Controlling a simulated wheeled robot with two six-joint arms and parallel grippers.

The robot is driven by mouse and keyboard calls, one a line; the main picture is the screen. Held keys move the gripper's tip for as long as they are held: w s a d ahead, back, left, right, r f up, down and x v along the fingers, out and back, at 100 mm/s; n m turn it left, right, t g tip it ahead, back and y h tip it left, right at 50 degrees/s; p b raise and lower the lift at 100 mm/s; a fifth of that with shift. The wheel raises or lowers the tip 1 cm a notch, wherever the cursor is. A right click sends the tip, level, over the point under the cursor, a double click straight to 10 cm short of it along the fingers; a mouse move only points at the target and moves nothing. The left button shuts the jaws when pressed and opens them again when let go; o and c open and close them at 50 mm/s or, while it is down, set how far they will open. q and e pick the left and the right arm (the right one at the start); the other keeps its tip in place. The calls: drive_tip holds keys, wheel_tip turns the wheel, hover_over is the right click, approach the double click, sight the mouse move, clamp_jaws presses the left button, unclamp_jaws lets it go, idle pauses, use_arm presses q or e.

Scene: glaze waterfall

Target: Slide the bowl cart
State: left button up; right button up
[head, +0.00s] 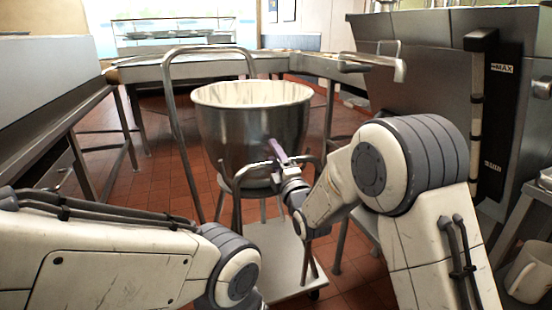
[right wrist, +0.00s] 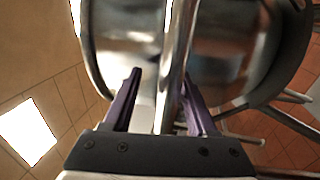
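The bowl cart carries a big shiny metal bowl (head: 254,125) upright in the middle of the head view. Its pale flat base (head: 285,262) is near the floor below. My right gripper (head: 275,150) is in front of the bowl, by the curved tubes of the cart's frame. In the right wrist view, its purple fingers (right wrist: 160,80) stand apart on either side of a metal bar (right wrist: 173,75), with a gap showing left of the bar. The bowl (right wrist: 225,60) fills the view behind. My left arm comes in at lower left; its gripper is out of view.
A tall tube loop (head: 168,95) rises left of the bowl. Steel counters stand at left (head: 50,125) and behind (head: 185,68). Kitchen equipment (head: 430,75) stands close on the right, with a white mug (head: 527,272) at lower right. Red tiled floor shows between them.

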drive_tip(key=shift+d+f, duration=0.2)
drive_tip(key=shift+f, duration=0.05)
drive_tip(key=p+v, duration=0.1)
drive_tip(key=v, duration=0.9)
drive_tip(key=shift+s, duration=0.2)
